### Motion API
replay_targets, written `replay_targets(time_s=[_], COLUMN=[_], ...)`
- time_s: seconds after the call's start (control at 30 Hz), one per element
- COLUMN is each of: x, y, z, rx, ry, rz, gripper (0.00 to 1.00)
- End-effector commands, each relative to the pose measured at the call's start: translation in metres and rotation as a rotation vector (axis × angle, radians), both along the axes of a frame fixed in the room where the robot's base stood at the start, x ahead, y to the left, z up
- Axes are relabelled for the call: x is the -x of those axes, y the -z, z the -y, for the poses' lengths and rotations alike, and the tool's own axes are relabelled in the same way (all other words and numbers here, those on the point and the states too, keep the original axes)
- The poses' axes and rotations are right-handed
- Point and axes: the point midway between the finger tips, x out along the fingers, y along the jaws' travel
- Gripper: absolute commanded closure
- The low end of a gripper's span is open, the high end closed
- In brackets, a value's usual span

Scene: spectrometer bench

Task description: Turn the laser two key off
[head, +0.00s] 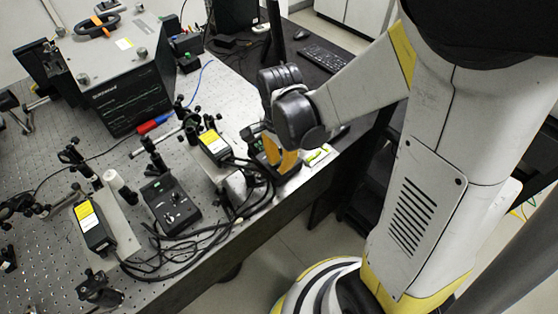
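My gripper (279,158), with orange-yellow fingers, is at the bench's right edge in the head view, pointing down. It is over or beside a box that it mostly hides; a dark part (251,133) shows to its left. I cannot tell whether the fingers touch anything or how far apart they are. A black control box (171,204) with knobs stands left of my gripper. Two laser heads with yellow labels stand on the bench, one (214,145) near my gripper and one (93,227) at lower left. No key can be made out, nor which laser is two.
A large dark spectrometer box (119,88) stands at the back left. Black cables (187,246) loop along the bench's front edge. Small optics mounts stand among the lasers. A keyboard (325,58) lies on the dark desk behind my arm.

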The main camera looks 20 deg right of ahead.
Motion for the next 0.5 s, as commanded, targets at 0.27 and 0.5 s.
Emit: replay_targets(time_s=[0.27,0.5], x=[0.0001,0.0002], y=[0.0000,0.0002], z=[0.0000,0.0000], rx=[0.000,0.000], ry=[-0.002,-0.054], rz=[0.000,0.000], gripper=[1.00,1.00])
